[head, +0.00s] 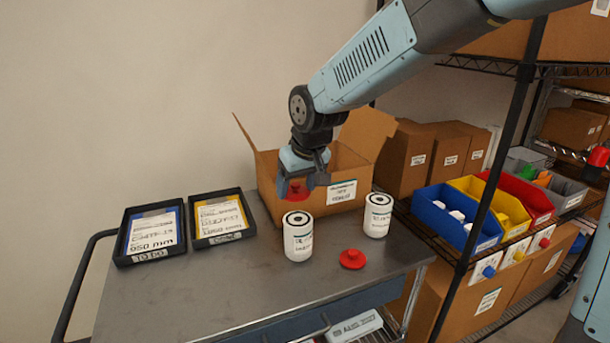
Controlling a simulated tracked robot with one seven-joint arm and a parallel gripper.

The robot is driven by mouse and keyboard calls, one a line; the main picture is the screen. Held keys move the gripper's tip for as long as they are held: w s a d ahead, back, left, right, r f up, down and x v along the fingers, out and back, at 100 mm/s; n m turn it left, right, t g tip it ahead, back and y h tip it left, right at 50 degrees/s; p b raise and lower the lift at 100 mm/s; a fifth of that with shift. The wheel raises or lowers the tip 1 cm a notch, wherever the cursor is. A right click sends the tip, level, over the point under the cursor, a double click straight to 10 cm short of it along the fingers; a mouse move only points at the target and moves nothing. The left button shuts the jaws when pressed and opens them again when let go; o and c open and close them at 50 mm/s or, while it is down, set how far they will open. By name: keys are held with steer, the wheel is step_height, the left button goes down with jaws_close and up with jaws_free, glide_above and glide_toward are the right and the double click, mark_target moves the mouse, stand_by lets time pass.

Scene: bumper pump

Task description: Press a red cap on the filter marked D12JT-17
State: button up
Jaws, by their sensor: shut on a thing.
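My gripper (302,186) points down and is shut on a red cap (297,191). It is in front of the open cardboard box, above and a little behind the nearer white filter (298,242). The held cap is apart from that filter. A second white filter (377,217) stands upright to the right. Both filters have dark tops with no red cap on them. Their handwritten labels are too small to read for sure, so I cannot tell which is D12JT-17. Another red cap (352,259) lies on the grey cart top between and in front of the filters.
Two black trays with labels, one blue-lined (152,232) and one yellow-lined (221,217), sit at the left of the cart (190,290). The open cardboard box (345,170) stands behind the filters. A wire shelf with coloured bins (446,220) is at the right. The cart's front left is clear.

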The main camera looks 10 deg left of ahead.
mark_target(297, 217)
steer(key=shift+w+d+f, duration=0.15)
steer(key=shift+w+f, duration=0.05)
steer(key=shift+f, duration=2.9)
steer(key=shift+s+d, duration=0.1)
steer(key=shift+f, duration=0.15)
stand_by(0.4)
steer(key=o, duration=1.1)
